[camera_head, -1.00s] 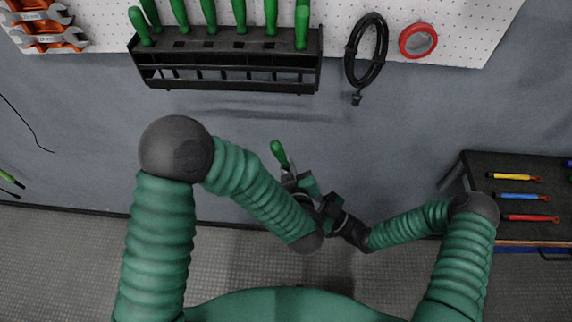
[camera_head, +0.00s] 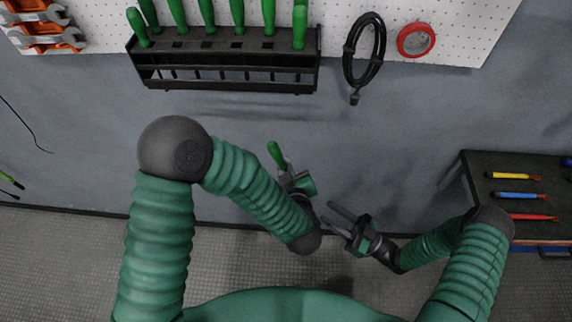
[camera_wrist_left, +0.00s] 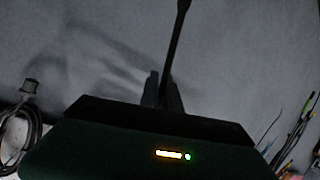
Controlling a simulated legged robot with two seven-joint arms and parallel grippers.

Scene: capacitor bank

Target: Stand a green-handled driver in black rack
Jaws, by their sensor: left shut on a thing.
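The black rack (camera_head: 220,85) hangs on the pegboard at the top of the head view, with several green-handled drivers (camera_head: 239,15) upright in it. Another green-handled driver (camera_head: 277,154) is held in my left gripper (camera_head: 288,178), its handle pointing up and slightly left, below the rack. In the left wrist view the left fingers (camera_wrist_left: 163,92) are shut around a dark thin shaft (camera_wrist_left: 175,50). My right gripper (camera_head: 342,224) is to the right of the left one, apart from it, with its fingers spread and nothing between them.
A black cable coil (camera_head: 364,52) and red tape roll (camera_head: 416,40) hang right of the rack. Wrenches (camera_head: 42,30) hang at the upper left. A dark table (camera_head: 490,170) at the right bears coloured tools (camera_head: 520,195). The wall below the rack is clear.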

